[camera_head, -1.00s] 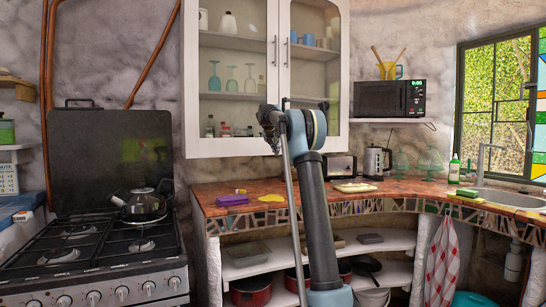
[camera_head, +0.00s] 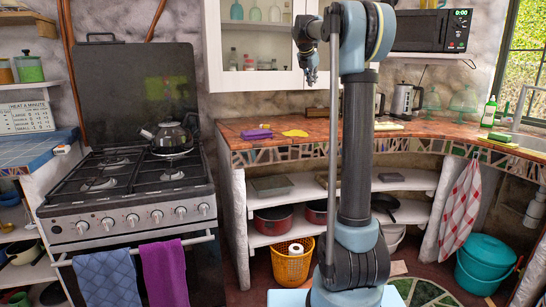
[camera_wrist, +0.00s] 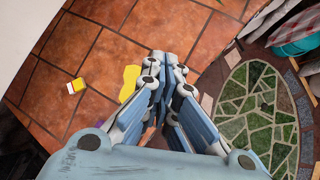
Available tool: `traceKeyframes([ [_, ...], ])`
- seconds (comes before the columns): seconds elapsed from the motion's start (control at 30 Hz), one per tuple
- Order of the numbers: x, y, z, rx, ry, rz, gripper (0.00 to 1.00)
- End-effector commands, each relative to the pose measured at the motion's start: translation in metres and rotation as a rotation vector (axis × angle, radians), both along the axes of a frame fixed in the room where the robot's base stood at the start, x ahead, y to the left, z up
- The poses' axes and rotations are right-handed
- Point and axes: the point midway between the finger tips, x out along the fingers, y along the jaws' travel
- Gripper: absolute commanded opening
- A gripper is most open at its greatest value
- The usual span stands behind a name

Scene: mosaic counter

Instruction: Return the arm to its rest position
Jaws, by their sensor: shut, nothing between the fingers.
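My gripper (camera_head: 311,76) hangs from my folded arm in the head view, in front of the glass-door wall cabinet (camera_head: 222,62) and above the counter (camera_head: 235,128). In the wrist view my gripper (camera_wrist: 166,62) has its fingers together and holds nothing. My arm stands upright near the middle of the head view, hiding part of the counter and shelves.
A purple cloth (camera_head: 257,134) and yellow cloth (camera_head: 295,133) lie on the counter. A stove (camera_head: 130,195) with a black kettle (camera_head: 170,137) stands left.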

Motion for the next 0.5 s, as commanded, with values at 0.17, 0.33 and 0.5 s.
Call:
traceKeyframes([
  [0.17,-0.065,-0.007,-0.022,0.156,-0.016,-0.192,0.0],
  [0.33,-0.125,-0.011,-0.049,0.295,-0.029,-0.38,0.0],
  [0.5,-0.186,-0.014,-0.08,0.428,-0.04,-0.576,0.0],
])
